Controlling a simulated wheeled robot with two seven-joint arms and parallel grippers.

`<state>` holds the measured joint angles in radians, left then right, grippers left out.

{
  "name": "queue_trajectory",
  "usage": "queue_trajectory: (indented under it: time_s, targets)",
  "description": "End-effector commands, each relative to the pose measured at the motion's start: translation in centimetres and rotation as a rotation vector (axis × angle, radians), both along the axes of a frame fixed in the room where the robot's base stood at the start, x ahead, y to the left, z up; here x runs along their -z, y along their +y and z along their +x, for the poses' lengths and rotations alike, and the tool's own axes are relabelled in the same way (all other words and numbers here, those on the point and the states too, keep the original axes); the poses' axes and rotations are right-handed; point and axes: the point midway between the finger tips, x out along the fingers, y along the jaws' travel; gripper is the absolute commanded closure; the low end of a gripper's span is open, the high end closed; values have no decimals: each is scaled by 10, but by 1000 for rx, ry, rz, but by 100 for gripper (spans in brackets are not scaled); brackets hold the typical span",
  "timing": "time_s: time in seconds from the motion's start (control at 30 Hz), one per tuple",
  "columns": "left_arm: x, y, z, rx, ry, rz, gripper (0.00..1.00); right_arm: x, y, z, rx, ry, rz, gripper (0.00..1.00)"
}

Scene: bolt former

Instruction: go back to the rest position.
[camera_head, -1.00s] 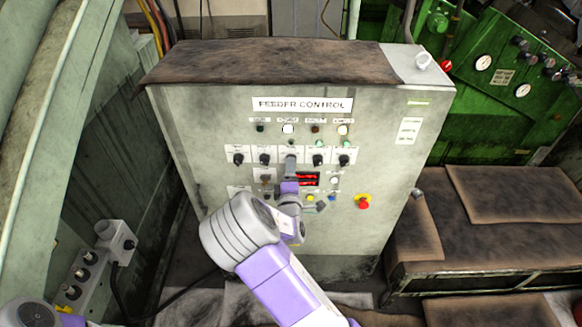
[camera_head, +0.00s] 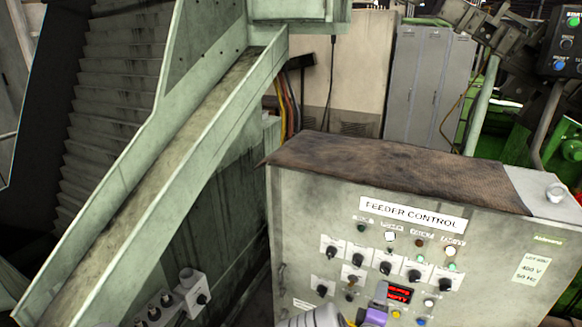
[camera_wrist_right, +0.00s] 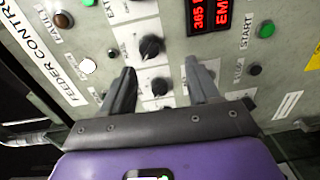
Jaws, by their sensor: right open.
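The right gripper (camera_head: 381,292) is low in the head view, in front of the feeder control cabinet (camera_head: 310,215). Its wrist is cut off by the bottom edge. In the right wrist view, the two dark fingers of the right gripper (camera_wrist_right: 160,70) stand apart with nothing between them. They point at the panel, on either side of a column of black knobs (camera_wrist_right: 152,47). I cannot tell how far the tips are from the panel. The left gripper is out of view.
A red lit display (camera_head: 399,294) sits just right of the gripper. Knobs and coloured buttons, including a green START button (camera_wrist_right: 267,29), surround the fingers. A sloping green chute (camera_head: 150,190) stands at left. Grey lockers (camera_head: 428,85) stand behind.

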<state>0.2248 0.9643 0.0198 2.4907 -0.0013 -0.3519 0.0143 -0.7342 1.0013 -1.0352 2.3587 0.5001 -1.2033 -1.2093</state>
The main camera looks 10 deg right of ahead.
Motion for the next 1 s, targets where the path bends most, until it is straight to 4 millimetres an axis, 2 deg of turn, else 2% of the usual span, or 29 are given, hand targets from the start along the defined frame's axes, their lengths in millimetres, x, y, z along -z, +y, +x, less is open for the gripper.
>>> queue_trajectory:
  time_s: [0.07, 0.17, 0.2, 0.27, 0.3, 0.4, 0.47, 0.5, 0.6, 0.73, 0.83, 1.0]
  targets:
    - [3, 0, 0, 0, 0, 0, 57, 32, -3, -7, 13, 50, 90, 40]
    - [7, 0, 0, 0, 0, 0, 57, 94, 0, -24, 47, 147, 289, 40]
    - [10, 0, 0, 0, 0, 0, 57, 122, 3, -34, 71, 192, 389, 40]
    - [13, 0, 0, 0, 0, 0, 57, 164, 13, -53, 115, 261, 549, 40]
    - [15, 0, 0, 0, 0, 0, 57, 191, 21, -67, 151, 306, 657, 40]
    - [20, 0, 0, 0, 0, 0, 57, 249, 51, -108, 267, 419, 936, 40]
    - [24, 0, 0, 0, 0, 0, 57, 278, 75, -134, 354, 486, 1109, 40]
    - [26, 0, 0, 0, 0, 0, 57, 294, 93, -153, 419, 533, 1225, 40]
    - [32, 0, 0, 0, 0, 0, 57, 316, 139, -191, 579, 634, 1475, 40]
    - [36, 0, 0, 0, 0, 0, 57, 319, 183, -223, 745, 733, 1690, 40]
    - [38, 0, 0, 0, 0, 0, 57, 316, 202, -234, 824, 777, 1777, 40]
    - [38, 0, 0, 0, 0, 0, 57, 312, 213, -240, 866, 804, 1820, 40]
